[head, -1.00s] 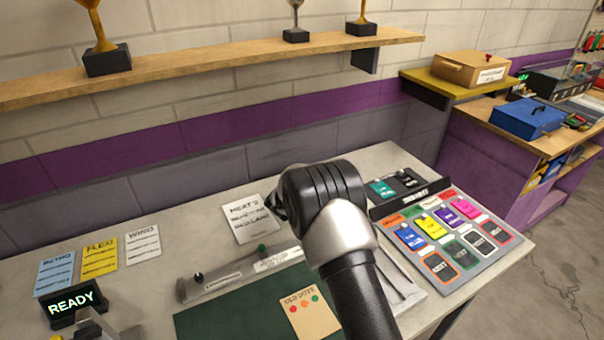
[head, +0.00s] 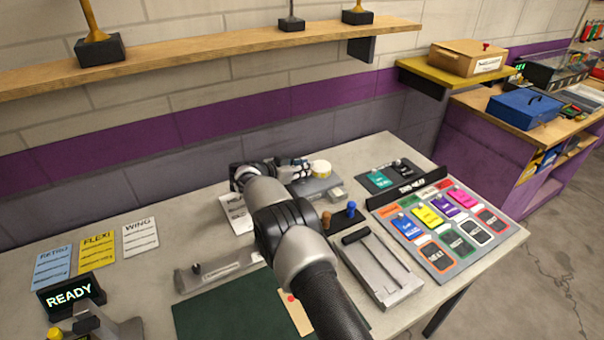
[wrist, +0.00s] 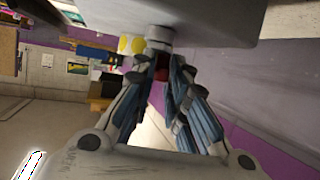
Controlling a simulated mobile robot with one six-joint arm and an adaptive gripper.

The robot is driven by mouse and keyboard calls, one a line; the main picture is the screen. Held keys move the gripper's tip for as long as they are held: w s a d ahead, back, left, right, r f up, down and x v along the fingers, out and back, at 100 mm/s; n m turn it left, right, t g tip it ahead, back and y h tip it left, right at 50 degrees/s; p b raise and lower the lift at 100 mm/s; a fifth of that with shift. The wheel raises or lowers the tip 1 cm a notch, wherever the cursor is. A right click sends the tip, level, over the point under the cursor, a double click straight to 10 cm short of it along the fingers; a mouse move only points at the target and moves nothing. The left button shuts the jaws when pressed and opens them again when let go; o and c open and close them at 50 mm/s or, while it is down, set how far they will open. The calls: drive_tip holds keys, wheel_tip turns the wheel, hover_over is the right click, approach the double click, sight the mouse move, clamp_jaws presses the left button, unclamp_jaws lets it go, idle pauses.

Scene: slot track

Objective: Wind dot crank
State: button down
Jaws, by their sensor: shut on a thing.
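A small grey machine (head: 325,190) stands at the back of the bench, with a white drum with a yellow top (head: 321,168) on it. The yellow-and-white drum (wrist: 131,44) also shows in the wrist view, next to a grey round hub (wrist: 160,34). My gripper (head: 303,165) reaches in from the left, just beside the drum. In the wrist view my gripper (wrist: 163,62) has its fingers drawn together on a dark red piece (wrist: 162,74), which seems to be the crank handle. The fingers hide most of the handle, so its angle cannot be told.
A grey slotted press (head: 378,265) and two small pegs, brown and blue (head: 351,209), stand right of my arm. A board of coloured tags (head: 445,235) lies farther right. A green mat (head: 225,308) and a slide fixture (head: 215,270) lie in front. A wooden shelf (head: 220,58) hangs above.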

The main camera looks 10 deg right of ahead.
idle(0.6)
drive_tip(key=c, duration=1.6)
unclamp_jaws()
drive_tip(key=v, duration=1.2)
drive_tip(key=shift+w+r, duration=0.1)
drive_tip(key=shift+w, duration=0.05)
drive_tip(key=shift+c, duration=0.4)
